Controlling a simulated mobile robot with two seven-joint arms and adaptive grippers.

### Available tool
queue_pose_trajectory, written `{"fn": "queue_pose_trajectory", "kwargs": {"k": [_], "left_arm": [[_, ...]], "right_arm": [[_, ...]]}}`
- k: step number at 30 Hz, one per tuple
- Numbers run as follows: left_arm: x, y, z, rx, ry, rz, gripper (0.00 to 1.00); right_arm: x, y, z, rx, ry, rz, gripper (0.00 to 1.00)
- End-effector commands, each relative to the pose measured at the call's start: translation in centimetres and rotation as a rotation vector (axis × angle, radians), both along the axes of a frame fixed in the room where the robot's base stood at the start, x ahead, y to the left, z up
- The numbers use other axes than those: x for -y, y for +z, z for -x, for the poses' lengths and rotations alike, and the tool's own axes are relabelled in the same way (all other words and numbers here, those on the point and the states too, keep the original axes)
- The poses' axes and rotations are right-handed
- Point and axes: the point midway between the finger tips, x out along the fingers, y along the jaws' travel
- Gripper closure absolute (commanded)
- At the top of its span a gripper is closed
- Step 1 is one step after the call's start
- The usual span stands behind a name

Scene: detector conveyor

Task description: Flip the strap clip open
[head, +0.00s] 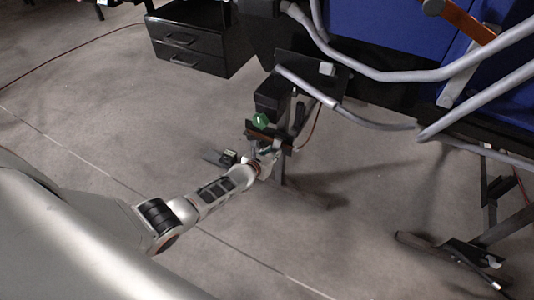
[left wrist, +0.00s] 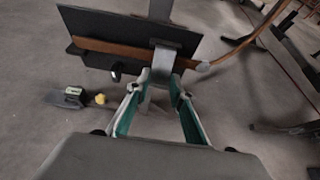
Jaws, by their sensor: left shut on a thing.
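The strap clip (left wrist: 164,57) is a grey metal piece over a brown strap (left wrist: 110,47) on a black plate (left wrist: 88,23) in the left wrist view. My left gripper (left wrist: 161,84) has green-lined fingers, with their tips at the lower end of the clip, shut on it. In the head view, my left gripper (head: 268,157) reaches the black plate on a stand below the conveyor, and the clip is too small to make out there. My right gripper is in neither view.
A green knob (head: 261,121) sits just above the plate. Grey conveyor tubes (head: 370,74) and a blue panel (head: 375,35) are at the upper right. A black drawer cabinet (head: 190,42) stands at the back. A small device (left wrist: 74,92) with a yellow knob is low at left. Open floor lies left.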

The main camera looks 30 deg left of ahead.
Motion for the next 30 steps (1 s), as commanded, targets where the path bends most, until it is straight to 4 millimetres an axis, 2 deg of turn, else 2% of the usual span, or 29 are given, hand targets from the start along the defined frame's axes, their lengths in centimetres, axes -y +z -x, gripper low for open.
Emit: {"fn": "queue_pose_trajectory", "kwargs": {"k": [1, 15, 30], "left_arm": [[-0.73, 2.32, -1.04, 0.002, 0.015, -0.002, 1.00], [-0.99, 2.02, -0.44, -0.127, 0.019, -0.004, 1.00], [-0.64, 1.68, -0.10, -0.146, 0.013, -0.003, 1.00]], "right_arm": [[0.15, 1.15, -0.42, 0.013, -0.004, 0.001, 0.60], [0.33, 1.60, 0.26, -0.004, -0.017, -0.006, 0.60], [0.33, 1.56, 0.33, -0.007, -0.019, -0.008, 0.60]]}}
